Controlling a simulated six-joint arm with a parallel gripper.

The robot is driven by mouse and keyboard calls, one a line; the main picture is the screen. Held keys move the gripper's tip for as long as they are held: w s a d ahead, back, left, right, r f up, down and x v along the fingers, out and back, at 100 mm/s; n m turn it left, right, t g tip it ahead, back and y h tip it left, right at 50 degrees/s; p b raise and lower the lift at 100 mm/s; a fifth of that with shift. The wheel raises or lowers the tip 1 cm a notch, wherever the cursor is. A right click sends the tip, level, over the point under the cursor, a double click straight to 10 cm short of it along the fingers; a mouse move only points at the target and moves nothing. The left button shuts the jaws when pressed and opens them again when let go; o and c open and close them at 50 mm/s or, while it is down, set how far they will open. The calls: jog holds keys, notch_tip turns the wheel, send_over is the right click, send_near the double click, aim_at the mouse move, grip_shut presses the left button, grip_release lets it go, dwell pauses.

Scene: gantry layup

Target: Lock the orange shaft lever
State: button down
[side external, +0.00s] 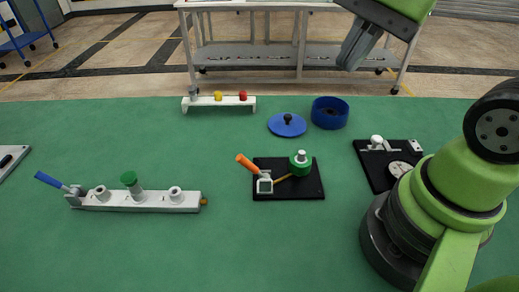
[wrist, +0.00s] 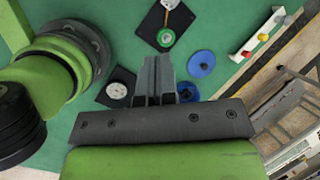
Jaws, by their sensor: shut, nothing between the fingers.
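The orange shaft lever (side external: 247,163) sticks up and leans left from a small light clamp block (side external: 265,184). The block sits on a black plate (side external: 312,187) in the middle of the green table. A green collar (side external: 300,166) with a grey pin stands at the plate's right, and a thin tan rod runs between it and the block. In the wrist view the green collar (wrist: 166,38) shows near the top; I cannot make out the orange lever there. My gripper (side external: 350,62) is high above the back right of the table, well away from the lever, and its fingers (wrist: 158,62) are together and empty.
A blue lid (side external: 287,125) and blue round container (side external: 330,113) lie behind the plate. A black board with a dial (side external: 376,182) is at right. A grey fixture with a blue lever (side external: 140,201) is at left, and a white rack (side external: 218,102) at the back. Green table is clear between them.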

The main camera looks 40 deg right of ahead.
jog(key=w+d+f+m+y, duration=0.1)
jog(key=w+f+m+y, duration=0.2)
jog(key=m, duration=0.9)
jog(key=w+d+f+m+g+y, duration=0.1)
jog(key=w+d+f+m+y, duration=0.1)
jog(key=f+m, duration=0.6)
jog(key=w+m+y, duration=0.1)
jog(key=m+y, duration=0.1)
jog(key=m, duration=0.3)
jog(key=shift+w+g+y, duration=0.2)
jog(key=shift+g+y, duration=0.1)
send_near(248, 164)
jog(key=s+a, duration=0.3)
jog(key=a, duration=0.2)
jog(key=shift+w+a+f, duration=0.15)
jog(key=shift+w+f, duration=0.35)
jog(key=shift+f, duration=0.1)
jog(key=shift+w+a+f, duration=0.15)
jog(key=shift+w+f, duration=0.35)
jog(key=shift+f, duration=0.15)
jog(key=shift+w+a+f, duration=0.3)
jog(key=shift+w+f, duration=0.15)
jog(key=shift+w, duration=0.05)
